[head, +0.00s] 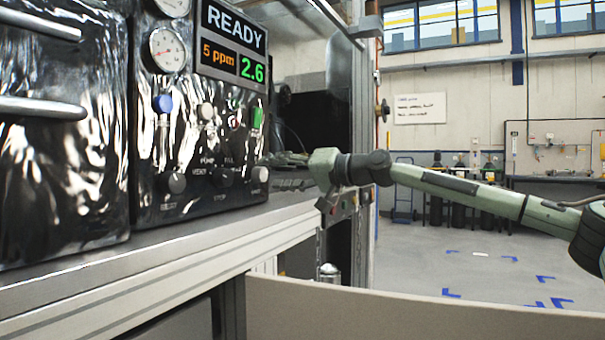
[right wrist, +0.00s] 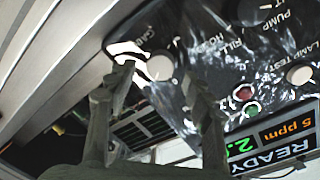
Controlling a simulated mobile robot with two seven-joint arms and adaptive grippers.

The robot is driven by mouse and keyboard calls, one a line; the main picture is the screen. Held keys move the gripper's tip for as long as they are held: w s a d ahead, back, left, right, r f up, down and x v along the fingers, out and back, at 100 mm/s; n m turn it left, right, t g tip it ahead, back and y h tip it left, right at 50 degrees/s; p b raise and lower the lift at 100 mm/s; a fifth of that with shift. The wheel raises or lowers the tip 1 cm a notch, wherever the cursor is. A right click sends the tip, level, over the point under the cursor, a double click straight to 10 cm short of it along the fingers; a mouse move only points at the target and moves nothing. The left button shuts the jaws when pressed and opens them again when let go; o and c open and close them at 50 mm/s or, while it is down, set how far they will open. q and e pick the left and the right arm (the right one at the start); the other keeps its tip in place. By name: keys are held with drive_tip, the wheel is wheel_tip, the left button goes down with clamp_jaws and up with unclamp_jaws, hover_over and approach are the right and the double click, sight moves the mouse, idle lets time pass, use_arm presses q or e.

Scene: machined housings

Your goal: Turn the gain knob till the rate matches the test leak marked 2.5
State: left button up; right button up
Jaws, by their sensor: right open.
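The dark glossy control panel (head: 190,120) stands on the left in the head view. Its display (head: 233,45) reads READY, 5 ppm and 2.6. The gain knob (right wrist: 160,67) is a pale round knob beside a partly readable "GAI" label in the right wrist view; it seems to be the knob (head: 260,174) at the panel's lower right in the head view. My right gripper (right wrist: 157,78) is open, its fingertips on either side of the knob in the picture; I cannot tell whether they touch it. My left gripper is out of view. I see no marked test leak.
The metal bench edge (head: 150,255) runs below. A silver-topped post (head: 329,273) stands below my right arm. The floor (head: 480,260) at right is open.

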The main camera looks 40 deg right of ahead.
drive_tip(key=v, duration=1)
drive_tip(key=shift+s+f, duration=0.1)
drive_tip(key=shift+f, duration=0.05)
